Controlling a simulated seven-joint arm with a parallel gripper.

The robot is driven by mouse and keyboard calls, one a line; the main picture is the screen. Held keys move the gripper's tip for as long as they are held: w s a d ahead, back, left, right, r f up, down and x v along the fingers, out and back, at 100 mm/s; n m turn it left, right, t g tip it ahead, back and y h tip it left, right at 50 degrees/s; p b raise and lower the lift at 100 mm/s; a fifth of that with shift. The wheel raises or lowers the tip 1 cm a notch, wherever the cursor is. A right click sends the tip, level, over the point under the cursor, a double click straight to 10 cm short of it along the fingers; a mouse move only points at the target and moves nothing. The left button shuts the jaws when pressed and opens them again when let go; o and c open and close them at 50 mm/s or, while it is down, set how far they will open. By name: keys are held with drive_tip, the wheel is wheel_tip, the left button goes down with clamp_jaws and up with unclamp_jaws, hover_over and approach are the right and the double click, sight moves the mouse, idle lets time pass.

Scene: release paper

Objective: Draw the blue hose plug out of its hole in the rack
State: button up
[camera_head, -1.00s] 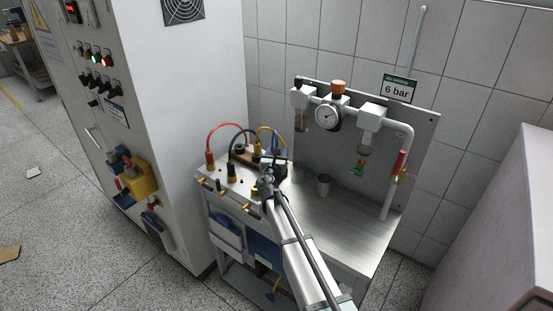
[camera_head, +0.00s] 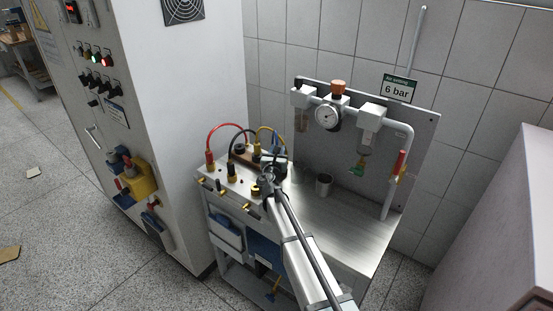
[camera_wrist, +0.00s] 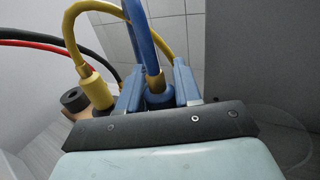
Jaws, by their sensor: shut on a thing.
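The blue hose plug (camera_wrist: 158,98) shows in the wrist view between the two blue fingers of my gripper (camera_wrist: 158,90). The fingers are shut on it, and the blue hose (camera_wrist: 143,40) rises from its top. In the head view the blue hose (camera_head: 276,143) shows behind my gripper (camera_head: 270,167), which is over the right part of the rack (camera_head: 218,177). The plug's lower end and its hole are hidden by my gripper, so I cannot tell how deep it sits.
A yellow-hosed plug (camera_wrist: 97,92) stands close left of my fingers. Red (camera_head: 228,126) and black hoses arch farther left. The bench top (camera_head: 345,222) is otherwise largely clear. The air-gauge panel (camera_head: 420,135) stands behind.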

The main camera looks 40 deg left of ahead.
drive_tip(key=shift+c, duration=1.1)
drive_tip(key=shift+r, duration=2.15)
